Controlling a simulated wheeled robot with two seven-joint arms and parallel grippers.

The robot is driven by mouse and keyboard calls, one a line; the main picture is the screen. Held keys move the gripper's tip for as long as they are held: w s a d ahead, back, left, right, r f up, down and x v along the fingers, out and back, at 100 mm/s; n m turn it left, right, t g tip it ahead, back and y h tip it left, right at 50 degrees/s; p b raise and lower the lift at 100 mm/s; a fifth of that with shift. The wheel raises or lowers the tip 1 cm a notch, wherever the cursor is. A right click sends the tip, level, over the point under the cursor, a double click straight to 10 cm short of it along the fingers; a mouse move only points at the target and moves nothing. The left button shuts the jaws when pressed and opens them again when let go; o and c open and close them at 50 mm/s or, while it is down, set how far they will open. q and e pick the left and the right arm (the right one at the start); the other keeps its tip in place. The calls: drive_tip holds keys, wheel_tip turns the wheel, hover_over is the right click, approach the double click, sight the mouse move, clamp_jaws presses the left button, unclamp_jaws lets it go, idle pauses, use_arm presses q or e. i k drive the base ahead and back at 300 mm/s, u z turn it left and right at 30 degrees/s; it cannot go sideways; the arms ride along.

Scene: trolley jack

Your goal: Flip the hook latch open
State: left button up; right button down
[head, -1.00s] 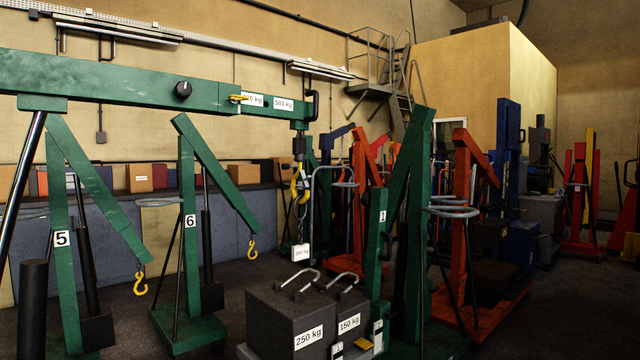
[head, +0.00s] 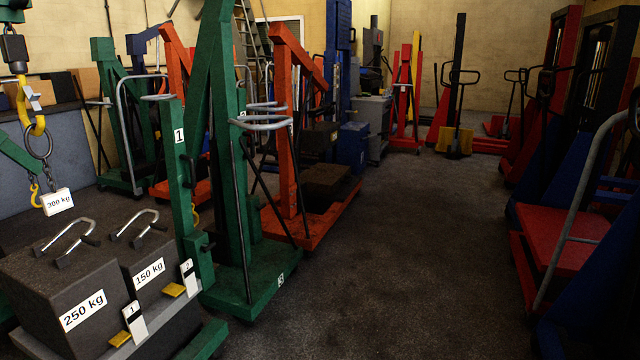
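A yellow hook (head: 38,122) hangs at the far left of the head view from a dark block (head: 14,46). A small pale metal piece, seemingly its latch (head: 31,97), lies at the hook's opening. Whether the latch is open or shut I cannot tell. A metal ring (head: 38,145) hangs in the hook's bowl, and a white tag reading 300 kg (head: 58,201) hangs below it. Neither of my grippers is in view.
Dark weights marked 250 kg (head: 70,295) and 150 kg (head: 150,278), with metal handles, stand at the lower left. A green crane (head: 222,130) and an orange crane (head: 290,130) stand behind them. A red cart (head: 565,235) is at the right. The middle floor (head: 410,240) is clear.

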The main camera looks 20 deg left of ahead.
sight(33, 98)
drive_tip(key=u, duration=0.4)
drive_tip(key=i, duration=2.35)
drive_tip(key=u, duration=1.85)
drive_tip(key=i, duration=1.15)
drive_tip(key=u, duration=1.15)
drive_tip(key=i, duration=0.2)
drive_tip(key=u, duration=0.2)
